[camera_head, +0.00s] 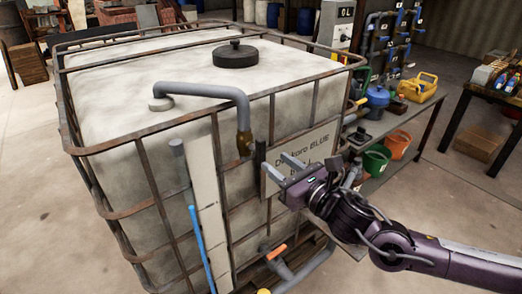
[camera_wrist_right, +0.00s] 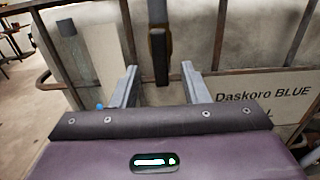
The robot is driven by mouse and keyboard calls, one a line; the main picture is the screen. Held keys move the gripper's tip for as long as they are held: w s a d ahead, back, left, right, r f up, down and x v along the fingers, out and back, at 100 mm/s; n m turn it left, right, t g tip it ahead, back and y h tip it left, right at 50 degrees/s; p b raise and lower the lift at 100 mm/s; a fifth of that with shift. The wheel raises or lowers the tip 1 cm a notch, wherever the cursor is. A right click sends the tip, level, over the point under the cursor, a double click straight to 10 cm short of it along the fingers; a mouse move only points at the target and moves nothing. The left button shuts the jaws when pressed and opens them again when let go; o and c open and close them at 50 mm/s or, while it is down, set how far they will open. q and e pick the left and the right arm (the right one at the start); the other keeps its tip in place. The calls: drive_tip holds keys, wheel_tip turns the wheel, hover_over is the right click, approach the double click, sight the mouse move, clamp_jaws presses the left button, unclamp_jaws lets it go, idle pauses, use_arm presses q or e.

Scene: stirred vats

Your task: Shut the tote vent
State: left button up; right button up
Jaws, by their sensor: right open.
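The tote (camera_head: 190,90) is a big whitish tank in a rusty cage, with a black lid (camera_head: 235,55) on top. A grey vent pipe (camera_head: 205,89) bends over its top edge and drops to a brass valve (camera_head: 244,143). The valve's black handle (camera_head: 260,153) hangs downward beside it; the wrist view shows the handle upright (camera_wrist_right: 160,58), below the brass body (camera_wrist_right: 157,38). My right gripper (camera_head: 277,165) is open and empty, just right of the handle in the head view. In the wrist view the handle lies between its fingertips, farther off. My left gripper is not in view.
Cage bars (camera_head: 152,178) surround the tote, and a "Daskoro BLUE" sign (camera_head: 312,147) is beside my right gripper. Below are an orange-handled valve (camera_head: 277,252) and a blue tube (camera_head: 201,245). A shelf with buckets (camera_head: 375,162) stands at right.

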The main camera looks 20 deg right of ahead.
sight(264, 152)
drive_tip(key=p+x, duration=0.2)
drive_tip(key=x, duration=0.4)
drive_tip(key=shift+w+r, duration=0.1)
drive_tip(key=shift+w, duration=0.2)
drive_tip(key=shift+w+a, duration=0.2)
drive_tip(key=shift+w, duration=0.15)
clamp_jaws()
